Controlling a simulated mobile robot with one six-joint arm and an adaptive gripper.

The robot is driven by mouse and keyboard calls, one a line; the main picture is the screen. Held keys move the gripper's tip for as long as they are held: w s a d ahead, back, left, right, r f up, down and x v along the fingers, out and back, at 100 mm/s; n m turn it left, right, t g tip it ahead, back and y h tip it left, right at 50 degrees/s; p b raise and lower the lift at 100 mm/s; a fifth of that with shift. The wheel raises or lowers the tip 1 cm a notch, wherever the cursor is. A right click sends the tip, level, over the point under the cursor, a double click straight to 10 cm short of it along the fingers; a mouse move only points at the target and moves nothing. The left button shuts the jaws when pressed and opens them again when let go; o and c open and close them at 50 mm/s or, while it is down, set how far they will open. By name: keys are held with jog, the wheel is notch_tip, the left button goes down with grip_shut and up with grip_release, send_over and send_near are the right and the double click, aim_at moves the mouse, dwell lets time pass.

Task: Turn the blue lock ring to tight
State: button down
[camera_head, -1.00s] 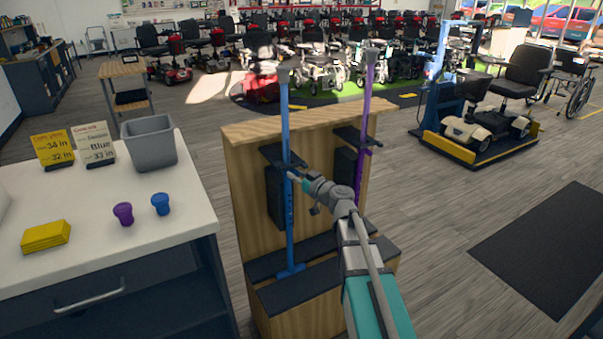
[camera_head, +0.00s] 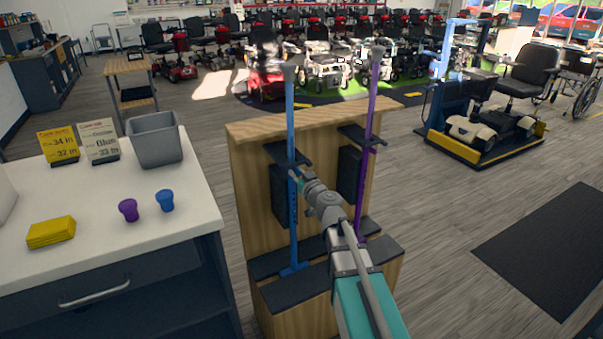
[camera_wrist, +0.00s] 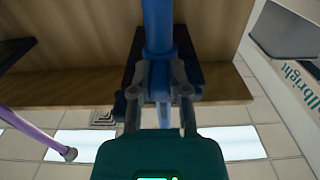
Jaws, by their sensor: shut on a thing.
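The blue cane (camera_head: 291,120) stands upright in the wooden stand, its grey tip (camera_head: 290,72) at the top. My gripper (camera_head: 297,174) reaches it from the right at mid-height, just below the dark upper bracket. In the wrist view my gripper (camera_wrist: 160,85) has its two fingers on either side of the blue tube, shut on the blue lock ring (camera_wrist: 159,52), a wider collar partly covered by the fingers. Its markings cannot be read. In the head view the ring is hidden by the gripper.
A purple cane (camera_head: 372,100) stands close on the right in the same wooden stand (camera_head: 250,210). The white counter (camera_head: 90,225) at left holds a grey bin (camera_head: 154,140), purple and blue cups, yellow cards and two signs.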

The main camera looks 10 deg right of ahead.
aim_at(299, 176)
jog(key=c, duration=0.6)
grip_release()
jog(key=shift+w, duration=0.2)
jog(key=shift+s, duration=0.1)
jog(key=shift+s, duration=0.1)
jog(key=v, duration=0.7)
jog(key=shift+d, duration=0.1)
